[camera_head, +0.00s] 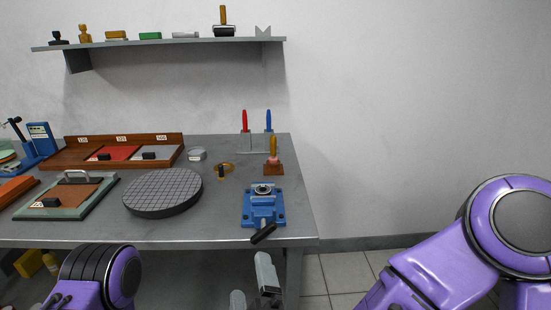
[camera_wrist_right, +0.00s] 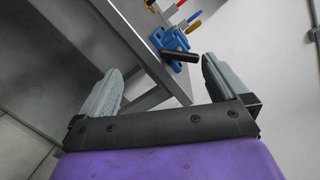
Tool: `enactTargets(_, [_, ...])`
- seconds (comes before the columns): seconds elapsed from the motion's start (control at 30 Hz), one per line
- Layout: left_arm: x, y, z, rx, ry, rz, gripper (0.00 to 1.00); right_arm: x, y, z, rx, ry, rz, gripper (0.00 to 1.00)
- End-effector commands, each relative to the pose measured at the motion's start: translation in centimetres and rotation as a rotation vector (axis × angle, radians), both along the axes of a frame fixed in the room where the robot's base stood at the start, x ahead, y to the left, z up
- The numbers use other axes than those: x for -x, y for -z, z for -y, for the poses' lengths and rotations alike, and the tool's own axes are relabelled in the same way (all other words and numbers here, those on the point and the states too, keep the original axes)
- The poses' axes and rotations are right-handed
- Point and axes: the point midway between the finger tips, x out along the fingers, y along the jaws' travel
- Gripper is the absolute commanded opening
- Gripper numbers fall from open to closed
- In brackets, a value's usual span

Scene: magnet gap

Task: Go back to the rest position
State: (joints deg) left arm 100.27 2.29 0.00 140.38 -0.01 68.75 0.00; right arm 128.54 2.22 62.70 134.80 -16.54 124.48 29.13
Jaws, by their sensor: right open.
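My right gripper (camera_head: 253,284) is in front of the table's front edge, low in the head view. Its two grey fingers are apart with nothing between them. The right wrist view shows the same open fingers (camera_wrist_right: 162,65), with the table's edge and leg beyond them. My purple right arm comes in from the lower right of the head view. Part of my purple left arm shows at the lower left, but its gripper is out of view.
The grey table (camera_head: 215,228) carries a blue vise (camera_head: 277,207) near its right front corner, with a dark handle overhanging the edge. A round gridded plate (camera_head: 162,188) lies left of it. A shelf (camera_head: 180,43) hangs above. The floor right of the table is clear.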

Motion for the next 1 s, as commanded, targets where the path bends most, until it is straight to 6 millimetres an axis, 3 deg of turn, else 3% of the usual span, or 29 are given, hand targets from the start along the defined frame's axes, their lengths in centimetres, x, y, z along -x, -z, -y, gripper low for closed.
enactTargets(0.13, [0.0,-0.8,0.0,0.0,0.0,0.0,0.43,-1.1,9.4,3.0,0.588,-0.16,-0.094,1.0])
enactTargets(0.27, [0.0,-1.7,0.0,0.0,0.0,0.0,0.43,0.4,18.5,8.8,0.973,-0.308,-0.272,1.0])
enactTargets(0.4, [0.0,-2.8,0.0,0.0,0.0,0.0,0.43,5.1,26.5,17.5,1.278,-0.485,-0.522,1.0])
enactTargets(0.5, [0.0,-3.5,0.0,0.0,0.0,0.0,0.43,9.6,30.1,24.3,1.42,-0.59,-0.714,1.0])
enactTargets(0.6, [0.0,-4.2,0.0,0.0,0.0,0.0,0.43,13.8,31.7,30.0,1.499,-0.633,-0.882,1.0])
enactTargets(0.7, [0.0,-4.7,0.0,0.0,0.0,0.0,0.43,16.6,32.0,33.9,1.545,-0.636,-0.988,1.0])
enactTargets(0.83, [0.0,-5.0,0.0,0.0,0.0,0.0,0.43,18.6,32.3,34.9,1.553,-0.661,-1.037,1.0])
enactTargets(1.0, [0.0,-4.9,0.0,0.0,0.0,0.0,0.43,18.7,32.5,34.8,1.551,-0.662,-1.037,1.0])
